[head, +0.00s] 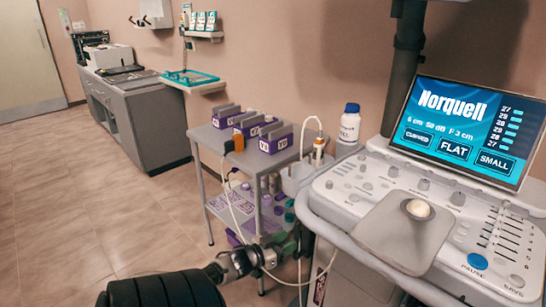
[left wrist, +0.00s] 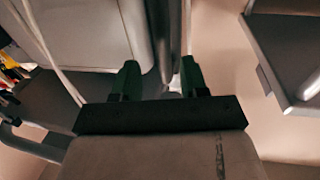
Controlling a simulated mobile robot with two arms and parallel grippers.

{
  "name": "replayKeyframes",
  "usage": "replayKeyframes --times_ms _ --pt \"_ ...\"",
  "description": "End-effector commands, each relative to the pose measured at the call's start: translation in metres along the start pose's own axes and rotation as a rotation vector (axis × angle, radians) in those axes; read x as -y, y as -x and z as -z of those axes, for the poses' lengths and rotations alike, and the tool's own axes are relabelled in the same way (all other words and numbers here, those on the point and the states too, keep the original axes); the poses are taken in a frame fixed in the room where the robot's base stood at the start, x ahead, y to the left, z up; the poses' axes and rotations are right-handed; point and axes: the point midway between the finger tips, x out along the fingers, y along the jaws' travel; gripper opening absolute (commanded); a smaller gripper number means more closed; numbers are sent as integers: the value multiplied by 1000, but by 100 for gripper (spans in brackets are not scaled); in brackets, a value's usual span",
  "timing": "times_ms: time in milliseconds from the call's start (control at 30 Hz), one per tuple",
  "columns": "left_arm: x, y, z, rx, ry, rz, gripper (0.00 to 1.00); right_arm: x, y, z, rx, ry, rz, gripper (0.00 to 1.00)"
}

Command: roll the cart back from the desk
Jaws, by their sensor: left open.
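The cart (head: 440,220) is a white and grey scanner console with a blue screen (head: 470,130), in the right half of the head view. A grey rail (head: 345,240) curves round its near left side. My left gripper (head: 290,243) is low beside the console's left side, partly hidden by my wrist and the rail. In the left wrist view its two green fingers (left wrist: 158,80) are apart, with a dark grey bar (left wrist: 161,35) showing between and beyond them. I cannot tell whether they touch it. The desk (head: 135,110) is grey, against the wall at the back left. My right gripper is out of view.
A grey shelf trolley (head: 217,140) with purple-fronted boxes stands just left of the console. Loose cables hang between the two. A white bottle (head: 350,122) stands by the console's back left corner. The tiled floor (head: 90,200) at left is clear.

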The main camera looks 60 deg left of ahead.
Motion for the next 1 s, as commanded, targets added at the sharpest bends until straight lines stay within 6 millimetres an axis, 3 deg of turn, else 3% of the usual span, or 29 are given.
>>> replayKeyframes --times_ms 100,333,1000 --pt "0 26 1 4 2 1 44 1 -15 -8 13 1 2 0" --pt "-1 56 1 0 1 -1 44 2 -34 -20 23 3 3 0" --pt "0 62 0 -1 1 -1 44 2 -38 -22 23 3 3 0"
